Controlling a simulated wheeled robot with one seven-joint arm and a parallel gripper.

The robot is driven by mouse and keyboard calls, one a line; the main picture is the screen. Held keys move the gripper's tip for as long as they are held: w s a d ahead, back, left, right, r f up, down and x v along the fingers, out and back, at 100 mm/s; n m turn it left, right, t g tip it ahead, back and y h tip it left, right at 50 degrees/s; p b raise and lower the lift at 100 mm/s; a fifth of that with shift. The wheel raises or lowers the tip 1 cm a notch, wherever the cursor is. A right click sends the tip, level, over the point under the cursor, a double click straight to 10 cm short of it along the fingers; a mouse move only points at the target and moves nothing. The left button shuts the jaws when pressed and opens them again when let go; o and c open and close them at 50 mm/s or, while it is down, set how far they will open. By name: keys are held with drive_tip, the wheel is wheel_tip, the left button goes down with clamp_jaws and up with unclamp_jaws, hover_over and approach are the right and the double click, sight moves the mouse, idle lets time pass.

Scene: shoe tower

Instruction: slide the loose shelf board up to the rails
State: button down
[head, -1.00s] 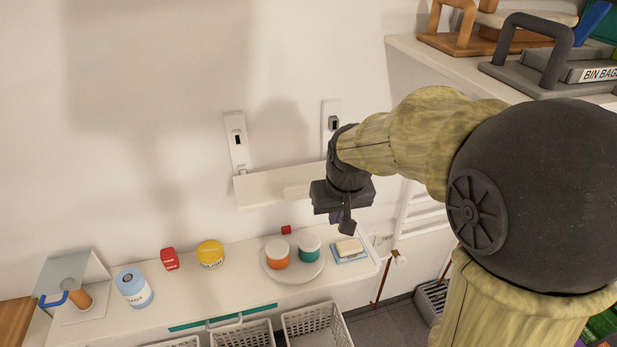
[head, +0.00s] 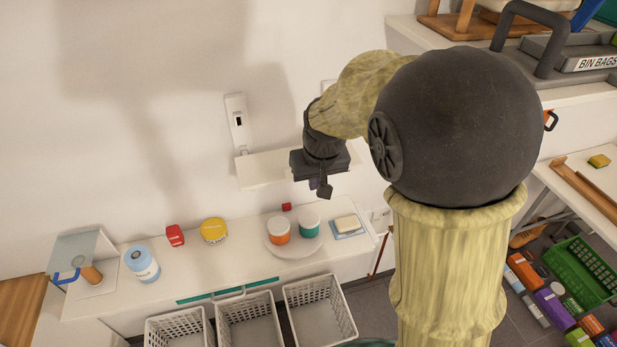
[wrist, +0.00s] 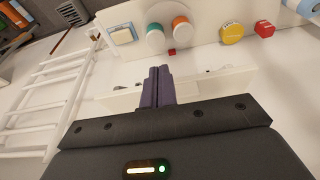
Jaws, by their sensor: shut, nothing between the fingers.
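The loose shelf board (head: 262,170) is a white plank, level, just below the lower end of the left rail (head: 238,122). I cannot tell whether the board touches the rail. The right rail (head: 328,85) is mostly hidden behind my arm; only a bit of its top shows. In the wrist view my gripper's dark purple fingers (wrist: 158,78) are shut and empty, pointing across the board (wrist: 118,100); contact is unclear.
A white rack (wrist: 50,100) shows in the wrist view. Wall left of the left rail is bare.

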drive_tip(key=w+a+f+p, duration=0.1)
drive_tip(key=w+f+p, duration=0.2)
drive_tip(key=w+f, duration=0.2)
drive_tip(key=shift+w+a, duration=0.15)
drive_tip(key=shift+a, duration=0.1)
drive_tip(key=shift+w, duration=0.1)
idle(0.3)
